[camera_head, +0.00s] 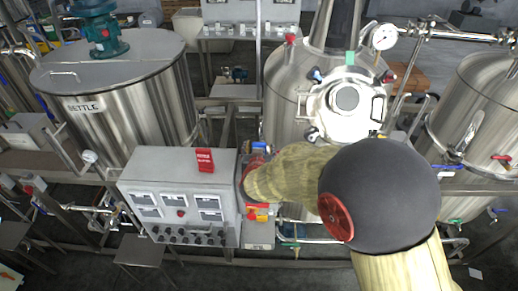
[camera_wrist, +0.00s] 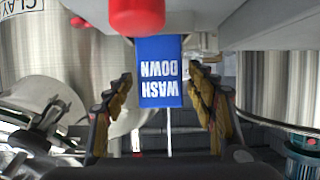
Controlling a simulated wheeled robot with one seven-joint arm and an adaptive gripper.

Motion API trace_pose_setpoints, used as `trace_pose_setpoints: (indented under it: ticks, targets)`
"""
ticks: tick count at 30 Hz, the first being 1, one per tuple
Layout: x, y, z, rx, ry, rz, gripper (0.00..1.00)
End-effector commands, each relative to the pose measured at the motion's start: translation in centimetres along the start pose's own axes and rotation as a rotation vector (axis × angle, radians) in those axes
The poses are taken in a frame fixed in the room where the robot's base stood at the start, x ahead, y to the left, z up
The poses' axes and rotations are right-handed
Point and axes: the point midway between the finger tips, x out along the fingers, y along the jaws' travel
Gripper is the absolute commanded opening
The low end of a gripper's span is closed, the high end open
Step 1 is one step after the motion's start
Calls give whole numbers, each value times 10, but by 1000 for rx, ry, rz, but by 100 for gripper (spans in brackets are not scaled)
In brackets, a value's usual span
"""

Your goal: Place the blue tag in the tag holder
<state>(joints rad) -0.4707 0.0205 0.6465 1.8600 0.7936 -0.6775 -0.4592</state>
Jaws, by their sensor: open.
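The blue tag (camera_wrist: 159,88) shows in the wrist view with white letters "WASH DOWN" upside down. My gripper (camera_wrist: 160,78) is open, with one finger on each side of the tag and a gap on both sides. It holds nothing. In the head view my arm reaches left to the right side of the control panel and hides most of the gripper. I cannot make out which part is the tag holder.
The grey control panel (camera_head: 180,200) stands left of my arm. A red rounded part (camera_wrist: 136,14) is close above the tag in the wrist view. A steel kettle (camera_head: 120,95) is at the left, and other tanks (camera_head: 485,115) stand at the right.

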Motion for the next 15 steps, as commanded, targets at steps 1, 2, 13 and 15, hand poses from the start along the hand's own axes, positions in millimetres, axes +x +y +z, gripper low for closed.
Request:
trace_pose_setpoints:
  ticks: [1, 2, 13, 15]
  targets:
    - [-1, 0, -2, 0, 0, 0, 56]
    - [-2, 0, -4, 1, 1, 0, 56]
    - [-67, -1, -4, 0, 2, -3, 56]
    - [-81, -1, -4, 0, 2, -3, 56]
